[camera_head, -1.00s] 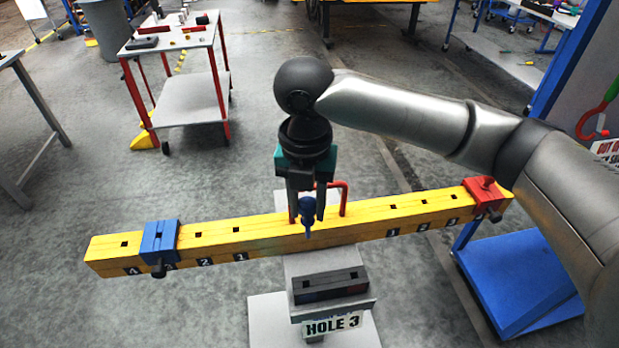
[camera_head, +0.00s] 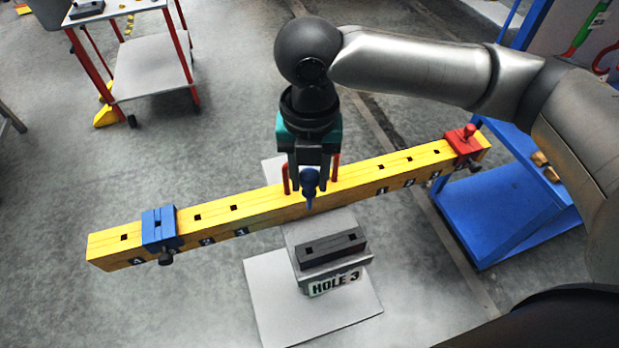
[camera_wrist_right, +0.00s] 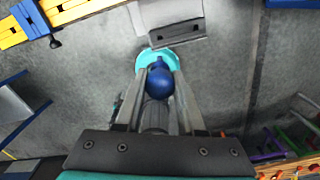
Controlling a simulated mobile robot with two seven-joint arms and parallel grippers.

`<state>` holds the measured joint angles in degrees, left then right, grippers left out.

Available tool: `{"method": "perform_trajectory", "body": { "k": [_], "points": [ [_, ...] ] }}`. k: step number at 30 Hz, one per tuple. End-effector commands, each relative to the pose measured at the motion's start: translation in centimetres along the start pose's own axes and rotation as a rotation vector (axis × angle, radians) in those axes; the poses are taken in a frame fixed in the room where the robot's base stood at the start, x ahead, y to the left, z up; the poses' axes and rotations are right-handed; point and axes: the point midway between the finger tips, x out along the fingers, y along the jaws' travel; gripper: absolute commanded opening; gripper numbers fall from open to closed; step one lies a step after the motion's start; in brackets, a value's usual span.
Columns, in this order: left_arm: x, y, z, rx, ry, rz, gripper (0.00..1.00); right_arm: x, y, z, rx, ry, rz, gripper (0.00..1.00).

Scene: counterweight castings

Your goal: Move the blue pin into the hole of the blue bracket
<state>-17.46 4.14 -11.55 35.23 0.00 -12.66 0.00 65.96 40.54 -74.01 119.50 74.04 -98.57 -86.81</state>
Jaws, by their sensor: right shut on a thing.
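The blue pin (camera_head: 309,187) hangs upright, narrow end down, in my right gripper (camera_head: 310,172), which is shut on it. It also shows between the fingers in the right wrist view (camera_wrist_right: 159,82). In the head view the pin is in front of the middle of the yellow beam (camera_head: 260,204). The blue bracket (camera_head: 154,240) sits around the beam near its left end, with a dark hole in its top and a dark knob on its front. It is well to the left of the pin. My left gripper is not in view.
A red bracket (camera_head: 464,144) with a red pin sits near the beam's right end. A dark block (camera_head: 331,250) rests on a grey stand above a "HOLE 3" sign (camera_head: 334,284). A red handle (camera_head: 336,168) rises at mid-beam. A blue cart (camera_head: 500,205) stands at right.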

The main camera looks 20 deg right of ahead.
Motion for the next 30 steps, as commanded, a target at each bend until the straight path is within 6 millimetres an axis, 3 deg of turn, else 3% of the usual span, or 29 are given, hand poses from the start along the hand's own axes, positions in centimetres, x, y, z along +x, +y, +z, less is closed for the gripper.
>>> {"method": "perform_trajectory", "body": {
  "k": [15,30],
  "points": [
    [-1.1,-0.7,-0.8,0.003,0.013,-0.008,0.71,-3.3,0.0,0.0,0.000,-0.002,0.000,0.00],
    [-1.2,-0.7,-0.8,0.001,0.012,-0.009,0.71,-3.6,0.0,0.0,0.000,-0.001,0.000,0.00]
  ]
}}
